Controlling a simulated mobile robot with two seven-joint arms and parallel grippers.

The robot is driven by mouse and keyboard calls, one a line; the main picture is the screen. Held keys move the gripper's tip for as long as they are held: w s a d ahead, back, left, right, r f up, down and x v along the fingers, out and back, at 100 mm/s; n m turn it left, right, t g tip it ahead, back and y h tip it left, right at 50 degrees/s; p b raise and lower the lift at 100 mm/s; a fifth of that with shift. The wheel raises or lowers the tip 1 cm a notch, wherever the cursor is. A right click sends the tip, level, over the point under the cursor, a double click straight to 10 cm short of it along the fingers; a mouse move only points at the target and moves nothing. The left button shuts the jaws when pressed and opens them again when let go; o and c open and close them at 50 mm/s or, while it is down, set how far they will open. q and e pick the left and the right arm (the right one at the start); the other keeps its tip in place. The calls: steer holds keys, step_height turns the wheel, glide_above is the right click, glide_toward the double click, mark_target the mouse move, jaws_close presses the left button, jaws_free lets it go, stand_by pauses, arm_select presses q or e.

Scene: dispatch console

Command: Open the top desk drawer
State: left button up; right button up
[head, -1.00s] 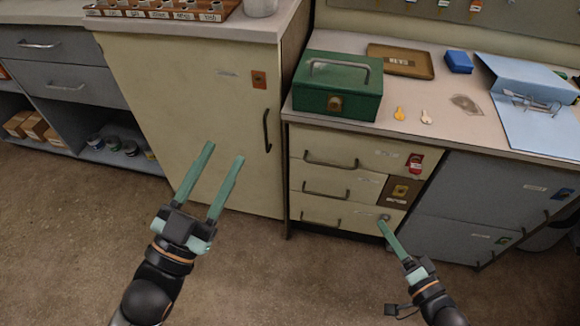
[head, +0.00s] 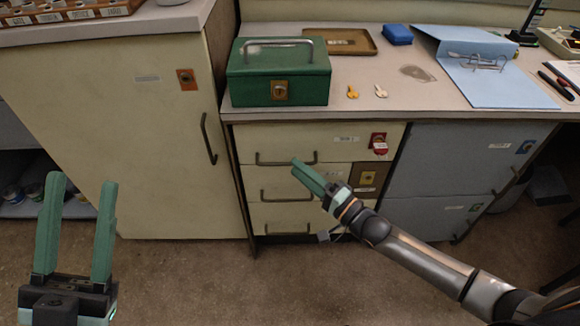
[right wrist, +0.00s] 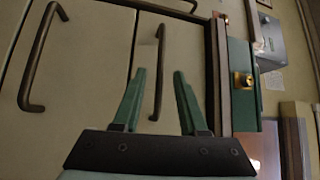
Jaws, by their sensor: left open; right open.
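The top desk drawer (head: 345,138) is the uppermost of three cream drawers under the counter; it looks shut. Its dark bar handle (head: 268,161) is partly covered by my right gripper (head: 299,167). In the right wrist view, turned on its side, the top handle (right wrist: 160,48) shows between the two open green fingers of my right gripper (right wrist: 160,73). I cannot tell whether the fingers reach around the bar or stop short of it. My left gripper (head: 81,180) is open and empty, low at the left, away from the drawers.
A tall cream cabinet (head: 130,130) stands left of the drawers.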

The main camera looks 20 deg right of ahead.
steer(key=shift+b+x, duration=0.3)
steer(key=shift+x, duration=1.45)
jaws_close()
